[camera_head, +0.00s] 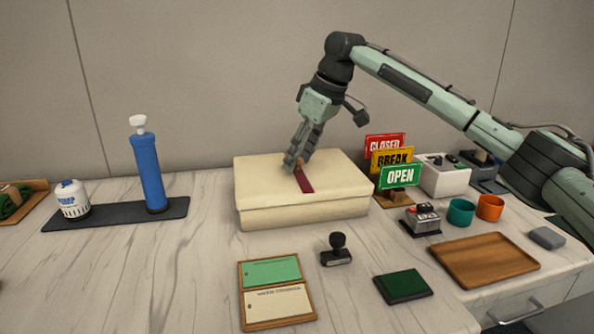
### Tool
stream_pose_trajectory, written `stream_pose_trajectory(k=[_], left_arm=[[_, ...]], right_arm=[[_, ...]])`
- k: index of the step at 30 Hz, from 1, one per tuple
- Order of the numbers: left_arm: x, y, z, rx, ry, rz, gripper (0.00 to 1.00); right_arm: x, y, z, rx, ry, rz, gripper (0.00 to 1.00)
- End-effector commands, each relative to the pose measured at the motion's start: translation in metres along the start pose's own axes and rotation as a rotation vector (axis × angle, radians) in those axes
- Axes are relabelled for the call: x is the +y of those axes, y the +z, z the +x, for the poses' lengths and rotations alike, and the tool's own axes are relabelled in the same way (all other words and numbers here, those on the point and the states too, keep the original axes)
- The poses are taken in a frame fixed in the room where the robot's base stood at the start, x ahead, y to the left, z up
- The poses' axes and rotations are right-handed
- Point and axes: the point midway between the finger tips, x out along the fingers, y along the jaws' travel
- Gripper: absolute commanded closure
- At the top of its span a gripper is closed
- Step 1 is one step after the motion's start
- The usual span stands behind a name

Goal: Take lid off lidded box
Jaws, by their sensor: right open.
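The lidded box (303,211) is a cream, rectangular box in the middle of the counter. Its lid (262,173) sits on it and looks level. A dark red strap (304,181) lies on the lid's top, running towards the front edge. My right gripper (296,164) points down at the lid's middle, with its fingertips at the strap's far end. It is open, and a small tan piece shows by the fingertips. I cannot tell whether the fingers touch the strap or lid. My left gripper is not in view.
Signs (400,177) stand close to the box's right, with a stamp device (422,219), two cups and a wooden tray (484,260) beyond. A blue cylinder (147,172) stands left on a dark mat. A hand stamp (337,250) is in front. Bare counter lies left of the box.

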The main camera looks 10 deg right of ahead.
Motion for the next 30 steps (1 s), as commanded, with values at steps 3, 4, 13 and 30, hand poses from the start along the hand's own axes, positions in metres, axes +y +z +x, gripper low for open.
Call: stream_pose_trajectory(k=[3,4,13,30], left_arm=[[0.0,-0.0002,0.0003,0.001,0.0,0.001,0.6],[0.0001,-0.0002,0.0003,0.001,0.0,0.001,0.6],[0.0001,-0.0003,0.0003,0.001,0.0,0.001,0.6],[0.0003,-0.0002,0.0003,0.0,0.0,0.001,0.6]], right_arm=[[0.0,-0.0002,0.0018,0.001,0.0,0.0,0.54],[0.0,-0.0002,0.0017,0.001,0.0,0.0,0.54],[0.0,-0.0002,0.0015,0.0,0.0,-0.001,0.8],[0.0,-0.0024,-0.0029,0.002,0.001,-0.001,1.0]])
